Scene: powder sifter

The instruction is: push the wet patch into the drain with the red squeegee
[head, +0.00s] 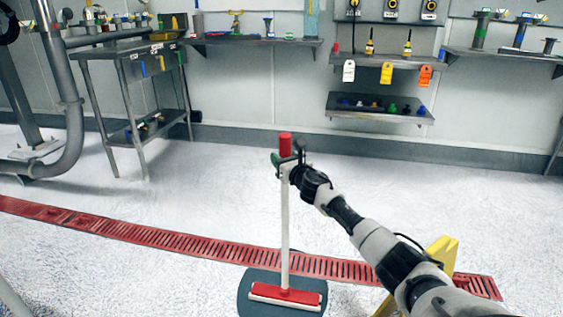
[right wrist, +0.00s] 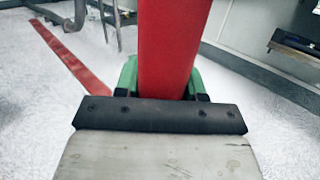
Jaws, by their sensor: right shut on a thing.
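The red squeegee (head: 285,225) stands upright, with a white pole, a red grip at the top and a red head with a white lower edge. My right gripper (head: 287,160) is shut on the pole just below or at the red grip; the red grip fills the middle of the right wrist view (right wrist: 168,50) between green fingers. The squeegee head (head: 286,295) rests on the dark wet patch (head: 256,309), which lies on the pale floor. The red slotted drain (head: 190,243) runs across the floor just behind the patch. My left gripper is not in view.
A yellow stand (head: 442,255) is by my right arm, partly hidden by it. A steel table (head: 122,50) and large pipes (head: 68,100) stand at the back left. Wall shelves (head: 380,105) hold tools. The floor left of the squeegee is clear.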

